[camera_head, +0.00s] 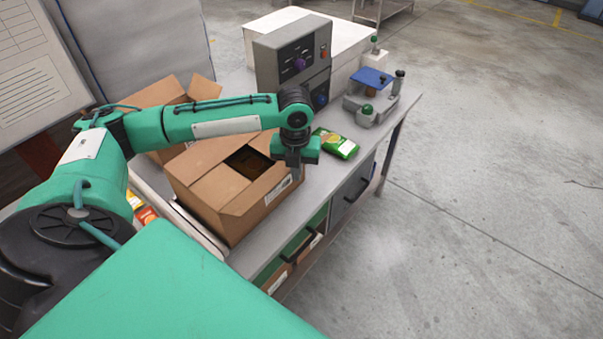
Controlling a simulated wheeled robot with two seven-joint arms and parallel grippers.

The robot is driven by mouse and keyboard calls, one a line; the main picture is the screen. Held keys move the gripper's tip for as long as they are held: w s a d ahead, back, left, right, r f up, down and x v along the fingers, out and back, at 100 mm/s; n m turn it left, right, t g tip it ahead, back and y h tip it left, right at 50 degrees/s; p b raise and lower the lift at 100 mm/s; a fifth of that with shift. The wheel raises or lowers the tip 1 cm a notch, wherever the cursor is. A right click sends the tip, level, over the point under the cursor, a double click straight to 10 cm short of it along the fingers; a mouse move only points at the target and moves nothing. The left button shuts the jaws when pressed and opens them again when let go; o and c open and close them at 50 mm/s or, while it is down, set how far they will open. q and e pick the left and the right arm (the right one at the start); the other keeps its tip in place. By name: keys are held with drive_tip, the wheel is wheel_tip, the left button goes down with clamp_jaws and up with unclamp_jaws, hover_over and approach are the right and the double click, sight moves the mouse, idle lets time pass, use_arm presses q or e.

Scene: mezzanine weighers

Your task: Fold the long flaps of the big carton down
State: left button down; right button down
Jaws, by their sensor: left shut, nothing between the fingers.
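The big brown carton (207,212) stands on the grey workbench, below and in front of my left forearm. Flaps cover much of its top, and a dark opening (240,165) shows between them near the far right part. One flap (243,190) lies about level along the near right side. The far edge of the carton is partly hidden by my arm. My left gripper (293,170) points down at the carton's right end, shut and empty. Whether it touches the carton is unclear. My right gripper is not in view.
A second carton (156,94) with raised flaps stands behind my left arm. A green packet (338,144) lies right of my gripper. A grey control box (291,55) and a small blue-topped device (371,77) stand farther back. Open floor lies to the right.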

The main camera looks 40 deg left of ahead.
sight(278, 172)
use_arm(q)
drive_tip(key=shift+a+r+p, duration=0.3)
drive_tip(key=shift+a+r, duration=0.1)
drive_tip(key=shift+a, duration=0.2)
drive_tip(key=a+p, duration=0.1)
drive_tip(key=a+r+p, duration=0.1)
drive_tip(key=a, duration=0.1)
drive_tip(key=a+r+p, duration=0.1)
drive_tip(key=shift+a+r, duration=0.1)
drive_tip(key=shift+a, duration=0.85)
drive_tip(key=shift+p, duration=0.3)
drive_tip(key=shift+a, duration=0.15)
drive_tip(key=w+a+p, duration=0.1)
drive_tip(key=a, duration=0.8)
drive_tip(key=shift+w+a, duration=0.2)
drive_tip(key=shift+a+f, duration=0.1)
drive_tip(key=shift+f, duration=0.15)
